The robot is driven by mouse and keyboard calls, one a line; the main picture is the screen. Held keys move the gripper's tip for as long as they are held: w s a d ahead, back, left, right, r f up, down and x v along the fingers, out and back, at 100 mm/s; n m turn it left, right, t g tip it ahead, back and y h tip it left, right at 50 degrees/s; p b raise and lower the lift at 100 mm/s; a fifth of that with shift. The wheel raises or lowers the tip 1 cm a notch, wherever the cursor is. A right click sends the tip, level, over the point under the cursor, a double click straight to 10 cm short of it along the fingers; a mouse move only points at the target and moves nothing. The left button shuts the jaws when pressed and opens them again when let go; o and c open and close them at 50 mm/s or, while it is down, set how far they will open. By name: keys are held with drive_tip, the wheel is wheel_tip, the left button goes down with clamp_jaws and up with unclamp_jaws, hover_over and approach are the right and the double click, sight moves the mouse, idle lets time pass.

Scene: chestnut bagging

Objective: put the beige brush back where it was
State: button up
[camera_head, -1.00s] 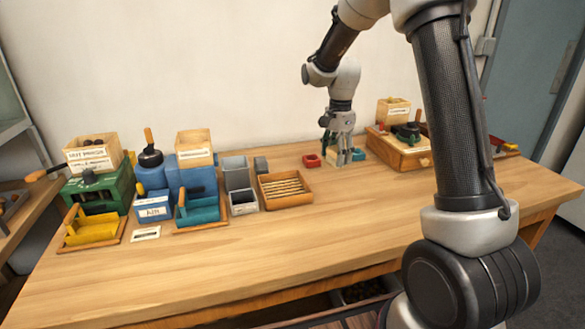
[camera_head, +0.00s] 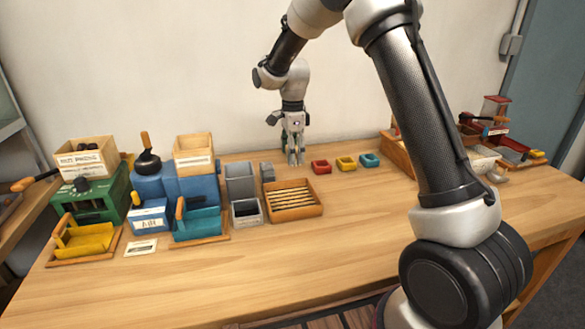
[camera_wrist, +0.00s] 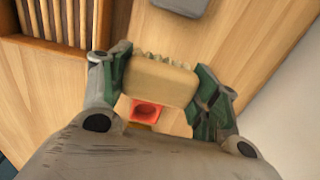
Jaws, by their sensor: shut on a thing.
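The beige brush (camera_wrist: 160,80) is in the wrist view, a pale block with a scalloped row of bristles along its upper edge. My gripper (camera_wrist: 160,85) is shut on it, one green-padded finger at each end. The brush is hard to make out there. Whether it touches the table is unclear.
A slatted wooden tray (camera_head: 315,211) stands in front and slightly left of my gripper. Grey bins (camera_head: 240,180) and blue boxes stand left.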

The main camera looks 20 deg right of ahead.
sight(293, 175)
drive_tip(key=shift+f, duration=2.45)
drive_tip(key=shift+f, duration=0.15)
drive_tip(key=o, duration=1.2)
drive_tip(key=shift+c, duration=0.2)
wheel_tip(293, 175, up, 12)
drive_tip(key=shift+r, duration=0.25)
